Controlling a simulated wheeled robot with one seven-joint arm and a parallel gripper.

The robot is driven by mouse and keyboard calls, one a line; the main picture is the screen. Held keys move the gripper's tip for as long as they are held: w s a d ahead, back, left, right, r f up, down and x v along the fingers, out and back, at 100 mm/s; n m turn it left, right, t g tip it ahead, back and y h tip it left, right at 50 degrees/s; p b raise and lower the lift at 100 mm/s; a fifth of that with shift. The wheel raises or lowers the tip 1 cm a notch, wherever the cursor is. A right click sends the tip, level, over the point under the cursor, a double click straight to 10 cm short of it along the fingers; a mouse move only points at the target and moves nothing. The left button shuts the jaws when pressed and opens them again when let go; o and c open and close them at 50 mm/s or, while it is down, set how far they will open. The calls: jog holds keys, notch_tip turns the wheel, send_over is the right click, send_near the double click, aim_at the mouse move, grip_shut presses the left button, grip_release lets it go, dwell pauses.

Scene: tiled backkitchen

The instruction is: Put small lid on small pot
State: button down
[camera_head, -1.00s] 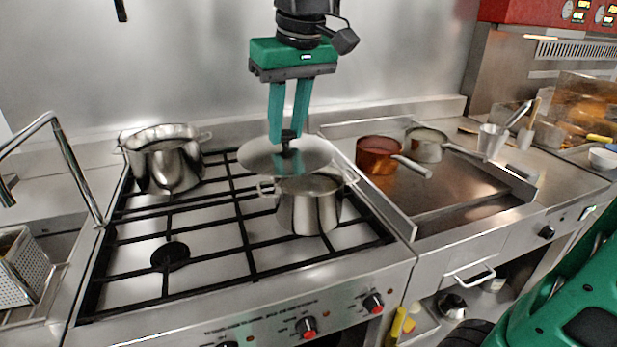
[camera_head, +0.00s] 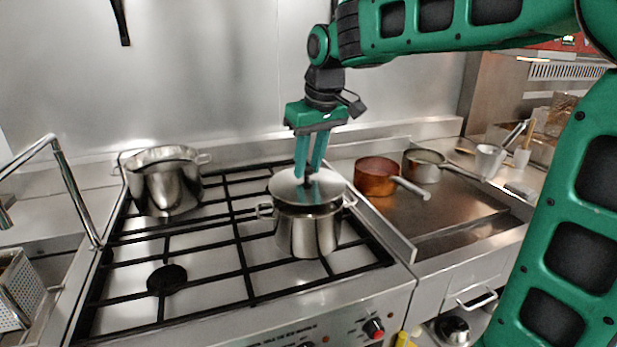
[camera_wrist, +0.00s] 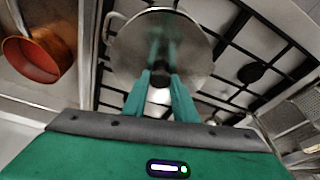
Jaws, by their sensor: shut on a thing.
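The small lid (camera_head: 284,187) is a round steel disc with a dark knob. My gripper (camera_head: 309,178) is shut on the lid's knob, with its fingers pointing down. The small pot (camera_head: 306,236) is steel with two side handles and stands on the right part of the stove grate. In the head view the lid overlaps the pot's rear rim, with a dark gap showing below its front edge, and looks slightly tilted. In the wrist view the lid (camera_wrist: 190,45) hides most of the pot, and a handle shows at its left edge. Whether lid and rim touch I cannot tell.
A larger steel pot (camera_head: 165,184) stands at the stove's back left. A copper pan (camera_head: 375,177) and a grey saucepan (camera_head: 424,166) sit on the griddle to the right. A tap (camera_head: 70,180) is at the left. The front left of the grate is clear.

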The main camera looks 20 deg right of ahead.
aim_at(309, 170)
jog(key=shift+f, duration=1.65)
jog(key=c, duration=1.4)
grip_release()
jog(key=shift+c, duration=0.2)
jog(key=a+v, duration=0.1)
jog(key=v, duration=1.1)
jog(key=s+d+f+m+g, duration=0.1)
jog(key=s+d+f+m, duration=0.2)
jog(key=s+d+f, duration=0.3)
jog(key=s+d+f+m+g, duration=0.1)
jog(key=s+d+f+m, duration=0.2)
jog(key=s+d+f, duration=0.3)
jog(key=s+d+f+m, duration=0.3)
jog(key=s+d+f, duration=0.3)
jog(key=s+f, duration=0.5)
jog(key=s, duration=0.5)
jog(key=shift+g+h, duration=0.3)
jog(key=shift+g, duration=0.1)
jog(key=shift+s, duration=0.1)
